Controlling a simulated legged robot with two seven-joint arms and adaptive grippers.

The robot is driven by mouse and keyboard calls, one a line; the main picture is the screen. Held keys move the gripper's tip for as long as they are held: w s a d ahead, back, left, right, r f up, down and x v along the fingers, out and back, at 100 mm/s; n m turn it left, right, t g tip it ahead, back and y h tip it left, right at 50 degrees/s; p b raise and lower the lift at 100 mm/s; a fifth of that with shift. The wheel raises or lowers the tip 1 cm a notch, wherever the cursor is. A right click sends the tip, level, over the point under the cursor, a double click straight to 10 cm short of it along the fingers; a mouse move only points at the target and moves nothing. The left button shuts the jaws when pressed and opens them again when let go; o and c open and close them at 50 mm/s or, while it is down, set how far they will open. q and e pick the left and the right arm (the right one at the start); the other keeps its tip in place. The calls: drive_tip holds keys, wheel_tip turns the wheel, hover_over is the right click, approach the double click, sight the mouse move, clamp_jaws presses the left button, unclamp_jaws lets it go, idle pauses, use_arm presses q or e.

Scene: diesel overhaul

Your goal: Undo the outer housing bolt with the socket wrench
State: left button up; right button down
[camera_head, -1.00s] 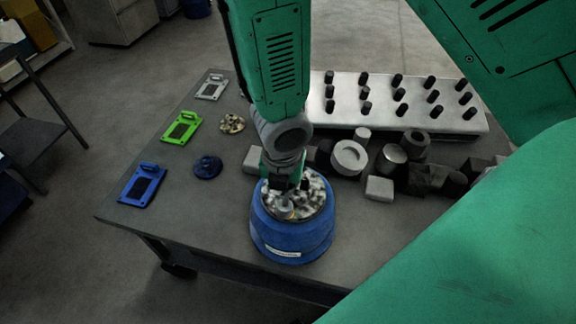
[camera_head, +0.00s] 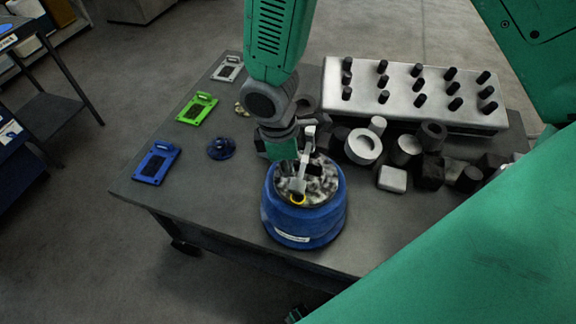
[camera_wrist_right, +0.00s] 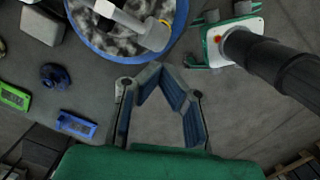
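The blue round housing (camera_head: 308,222) stands upright near the table's front edge, its top filled with mottled grey metal parts. The pale grey socket wrench (camera_head: 296,185) lies over its top, with a yellow ring (camera_head: 298,199) at the near end. In the right wrist view the wrench (camera_wrist_right: 128,20) crosses the housing (camera_wrist_right: 90,40) at the top. My right gripper (camera_head: 297,150) is beside the wrench, to its left in the head view. The bolt itself cannot be made out.
On the table (camera_head: 240,215) lie a blue tray (camera_head: 157,162), a green tray (camera_head: 197,108), a white tray (camera_head: 228,68) and a blue disc (camera_head: 221,148) to the left. Several grey and black parts (camera_head: 392,178) crowd the right, before a pale pegged block (camera_head: 415,95).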

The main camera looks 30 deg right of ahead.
drive_tip(key=m, duration=0.4)
drive_tip(key=shift+w+d+g, duration=0.2)
drive_tip(key=shift+d+g, duration=0.1)
drive_tip(key=shift+d, duration=0.05)
drive_tip(key=m, duration=0.4)
drive_tip(key=shift+w+d+y, duration=0.2)
drive_tip(key=shift+d+y, duration=0.1)
drive_tip(key=shift+d, duration=0.1)
drive_tip(key=m, duration=0.4)
drive_tip(key=shift+w+d+y, duration=0.2)
drive_tip(key=shift+d+y, duration=0.1)
drive_tip(key=m, duration=0.2)
drive_tip(key=d+m, duration=0.1)
drive_tip(key=m, duration=0.1)
drive_tip(key=shift+w+m+y, duration=0.2)
drive_tip(key=shift+m+y, duration=0.1)
drive_tip(key=shift+m, duration=0.1)
drive_tip(key=shift+a, duration=0.1)
drive_tip(key=shift+f+b, duration=0.6)
drive_tip(key=shift+f, duration=0.95)
